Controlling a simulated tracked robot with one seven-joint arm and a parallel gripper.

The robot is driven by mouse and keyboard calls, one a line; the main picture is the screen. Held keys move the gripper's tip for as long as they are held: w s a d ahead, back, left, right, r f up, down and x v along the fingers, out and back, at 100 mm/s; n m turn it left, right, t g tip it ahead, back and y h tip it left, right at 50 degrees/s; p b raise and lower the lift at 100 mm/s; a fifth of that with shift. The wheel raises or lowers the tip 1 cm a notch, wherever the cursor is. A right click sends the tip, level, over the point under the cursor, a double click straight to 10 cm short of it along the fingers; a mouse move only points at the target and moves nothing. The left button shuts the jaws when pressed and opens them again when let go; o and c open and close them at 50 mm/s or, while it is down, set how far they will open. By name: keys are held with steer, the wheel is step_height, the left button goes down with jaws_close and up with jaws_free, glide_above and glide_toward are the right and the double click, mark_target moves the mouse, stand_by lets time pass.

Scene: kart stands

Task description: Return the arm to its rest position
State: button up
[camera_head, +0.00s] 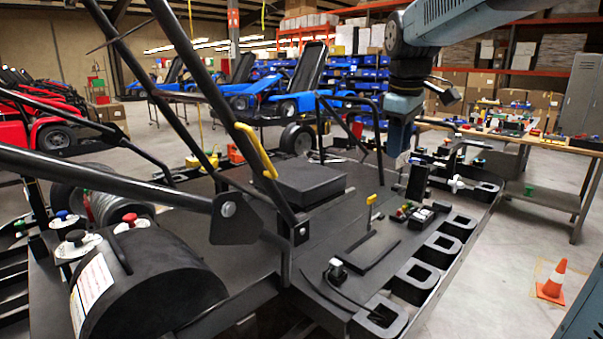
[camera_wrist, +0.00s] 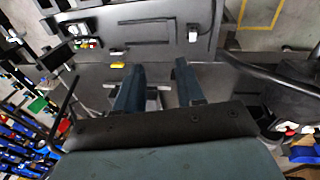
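My arm (camera_head: 405,95) comes in from the upper right in the head view and hangs down over the far right part of the black kart frame. My gripper (camera_head: 394,152) points downward at its end, and its tips are hard to make out there. In the wrist view my gripper (camera_wrist: 158,64) shows two dark blue-grey fingers set apart with a clear gap. Nothing is seen held between them. The black kart platform (camera_wrist: 225,72) lies beyond the fingers.
The platform carries a black box (camera_head: 308,183), a yellow-topped lever (camera_head: 372,200) and an upright dark panel (camera_head: 417,183). Black bars (camera_head: 183,60) cross the left. A workbench (camera_head: 545,143) stands right, with an orange cone (camera_head: 553,280) on open floor.

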steer(key=s+d+f+m+t, duration=0.1)
steer(key=s+f+m, duration=0.4)
steer(key=s, duration=0.5)
steer(key=s+d+f+m+t, duration=0.2)
steer(key=s+f+m, duration=0.2)
steer(key=s, duration=0.6)
steer(key=shift+f+m+y, duration=0.3)
steer(key=shift+f+m, duration=0.1)
